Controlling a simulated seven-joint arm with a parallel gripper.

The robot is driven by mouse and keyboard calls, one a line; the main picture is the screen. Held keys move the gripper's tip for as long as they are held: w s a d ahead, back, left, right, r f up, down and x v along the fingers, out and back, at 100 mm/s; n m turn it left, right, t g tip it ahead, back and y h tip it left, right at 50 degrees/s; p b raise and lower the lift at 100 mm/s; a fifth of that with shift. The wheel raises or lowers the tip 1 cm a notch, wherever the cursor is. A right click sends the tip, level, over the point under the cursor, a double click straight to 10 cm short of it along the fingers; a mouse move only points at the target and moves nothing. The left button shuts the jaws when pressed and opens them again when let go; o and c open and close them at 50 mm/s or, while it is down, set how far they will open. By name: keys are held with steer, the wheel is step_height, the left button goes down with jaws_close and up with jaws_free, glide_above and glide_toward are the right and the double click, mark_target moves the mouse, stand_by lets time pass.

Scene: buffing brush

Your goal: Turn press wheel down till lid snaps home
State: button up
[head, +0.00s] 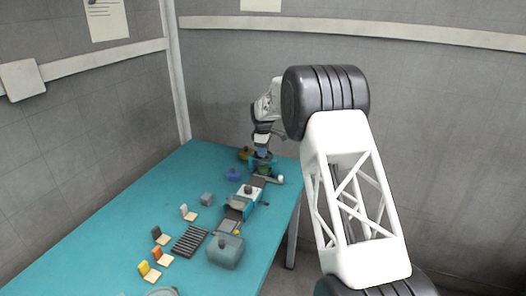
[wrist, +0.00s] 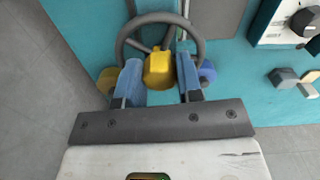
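The press wheel (wrist: 201,43) is a grey ring with spokes, near the top of the wrist view. A yellow knob (wrist: 159,70) stands at its near rim. In the head view my gripper (head: 262,151) is at the far end of the teal table, over the press (head: 262,167). The wheel is too small to make out there. The lid cannot be made out in either view.
An orange-yellow round object (head: 245,153) and a blue one (head: 233,174) stand left of the press. A fixture (head: 240,200), a grey box (head: 228,258), a slatted rack (head: 190,241) and several small brushes are nearer. The table's left side (head: 120,220) is clear.

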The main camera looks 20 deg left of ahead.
steer(key=o, duration=0.4)
steer(key=shift+o, duration=0.2)
steer(key=shift+r, duration=0.1)
steer(key=shift+r, duration=3.8)
